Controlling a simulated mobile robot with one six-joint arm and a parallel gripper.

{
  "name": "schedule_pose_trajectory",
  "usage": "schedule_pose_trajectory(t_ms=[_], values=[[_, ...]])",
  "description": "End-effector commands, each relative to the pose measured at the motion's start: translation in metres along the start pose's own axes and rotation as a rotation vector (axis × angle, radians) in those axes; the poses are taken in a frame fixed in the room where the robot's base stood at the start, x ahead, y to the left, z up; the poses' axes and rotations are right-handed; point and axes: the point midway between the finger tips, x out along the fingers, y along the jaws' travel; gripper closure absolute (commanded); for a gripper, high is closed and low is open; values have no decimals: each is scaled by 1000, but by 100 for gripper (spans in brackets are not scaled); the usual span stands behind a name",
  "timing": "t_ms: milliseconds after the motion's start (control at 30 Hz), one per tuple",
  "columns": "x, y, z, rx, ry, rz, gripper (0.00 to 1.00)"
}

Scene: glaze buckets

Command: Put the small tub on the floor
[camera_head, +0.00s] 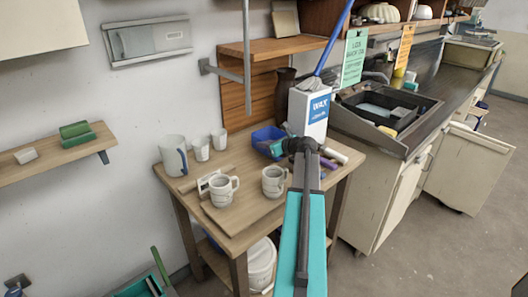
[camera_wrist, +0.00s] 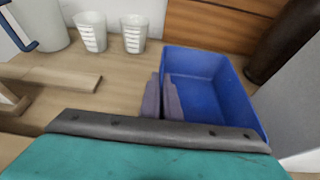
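The small tub (camera_head: 265,134) is a blue open box on the wooden table, near its back edge. In the wrist view the tub (camera_wrist: 205,85) looks empty inside. My gripper (camera_wrist: 163,95) has its two purple-grey fingers close together on either side of the tub's left wall, one inside and one outside, pinching it. In the head view my gripper is mostly hidden by my wrist. The tub appears to rest on or just above the tabletop. The grey floor (camera_head: 430,255) is open to the right of the table.
Two mugs (camera_head: 273,182), two cups (camera_head: 201,149) and a pitcher (camera_head: 173,155) stand on the table (camera_head: 245,160). A white wax container (camera_head: 308,112) and a dark vase (camera_head: 285,92) are close to the tub. A white bucket (camera_head: 262,265) sits under the table.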

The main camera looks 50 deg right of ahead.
Motion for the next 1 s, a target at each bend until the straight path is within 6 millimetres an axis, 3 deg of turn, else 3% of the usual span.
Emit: schedule_pose_trajectory(t_ms=[333, 800, 933, 1000], values=[[11, 0, -28, 1, 0, -1, 100], [13, 0, -33, 1, -1, -1, 100], [13, 0, -33, 1, 0, -1, 79], [13, 0, -33, 1, 0, -1, 78]])
